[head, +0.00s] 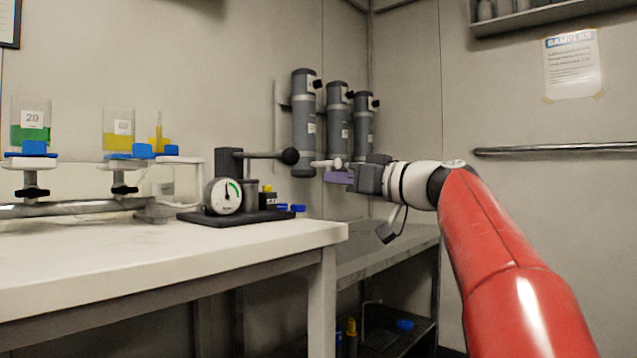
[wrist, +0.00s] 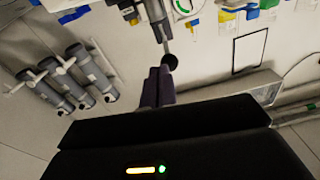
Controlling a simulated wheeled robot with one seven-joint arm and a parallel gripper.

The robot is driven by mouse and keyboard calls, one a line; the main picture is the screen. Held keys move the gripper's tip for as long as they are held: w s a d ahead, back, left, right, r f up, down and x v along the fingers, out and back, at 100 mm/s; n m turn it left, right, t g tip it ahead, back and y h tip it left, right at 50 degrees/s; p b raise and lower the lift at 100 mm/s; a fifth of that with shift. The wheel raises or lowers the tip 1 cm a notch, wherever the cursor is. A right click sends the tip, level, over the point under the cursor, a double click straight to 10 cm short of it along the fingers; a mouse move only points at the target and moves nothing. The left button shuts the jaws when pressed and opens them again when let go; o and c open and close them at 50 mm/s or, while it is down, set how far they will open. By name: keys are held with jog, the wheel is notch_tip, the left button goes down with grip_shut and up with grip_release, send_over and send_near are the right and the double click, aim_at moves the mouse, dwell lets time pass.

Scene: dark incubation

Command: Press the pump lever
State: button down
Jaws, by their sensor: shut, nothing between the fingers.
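The pump lever (head: 264,155) is a dark rod sticking out to the right from the pump's upright post, about level, with a black ball knob at its end. The pump (head: 233,217) has a round dial gauge (head: 224,196) and a dark base on the bench. My gripper (head: 328,177) has purple fingers, shut and empty, to the right of the knob and slightly lower, with a gap in the head view. In the wrist view the lever (wrist: 165,42) points towards the fingertips (wrist: 160,70), with its knob close beside them; contact cannot be told there.
The white bench (head: 150,255) ends just right of the pump. Several grey cylinders (head: 338,125) hang on the wall behind my gripper. Glass vessels with green (head: 30,130) and yellow (head: 117,128) liquid stand at left. A lower shelf (head: 385,252) lies beneath my gripper.

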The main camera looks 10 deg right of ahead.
jog(key=shift+f+v, duration=0.1)
jog(key=shift+v, duration=0.65)
jog(key=shift+f+v, duration=0.15)
jog(key=shift+v, duration=0.6)
jog(key=s+a+f+m+g+h, duration=0.2)
jog(key=a+f, duration=0.1)
jog(key=f, duration=0.3)
jog(key=s+a+f+m+g+h, duration=0.1)
jog(key=s+a+f, duration=0.2)
jog(key=f, duration=0.3)
jog(key=s+f+m+g+h, duration=0.1)
jog(key=s+f+g+h, duration=0.15)
jog(key=s+f, duration=0.6)
jog(key=s+f+m+g+h, duration=0.1)
jog(key=s+f+g+h, duration=0.15)
jog(key=s+f, duration=0.65)
jog(key=s+f+m+g+h, duration=0.1)
jog(key=s+f+h, duration=0.25)
jog(key=f, duration=1.05)
notch_tip(320, 180, up, 12)
jog(key=s+p, duration=0.1)
jog(key=p, duration=1.1)
jog(key=shift+s+d+p, duration=0.35)
jog(key=shift+d+p, duration=0.05)
jog(key=shift+d, duration=0.05)
